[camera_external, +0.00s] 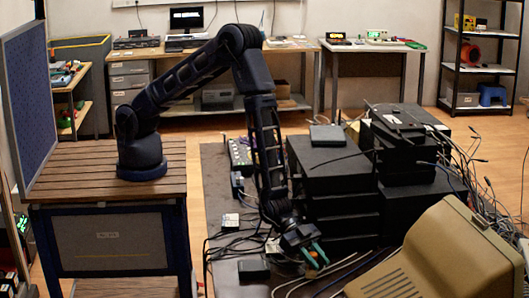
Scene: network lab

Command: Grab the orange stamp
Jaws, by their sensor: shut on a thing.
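My gripper (314,257) is low over the dark table (218,170), at the end of my arm, which reaches down in front of the stacked black boxes. Its teal fingers point down and to the right. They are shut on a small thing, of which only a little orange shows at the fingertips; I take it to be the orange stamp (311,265). Most of it is hidden by the fingers, and its shape is too small to make out. I cannot tell whether it touches the table.
Black boxes (336,182) stand stacked just behind my gripper. A beige monitor (450,255) is at the front right. Loose cables lie around the gripper and boxes. A small black box (253,270) lies to the left. The wooden bench (100,165) under my base is further left.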

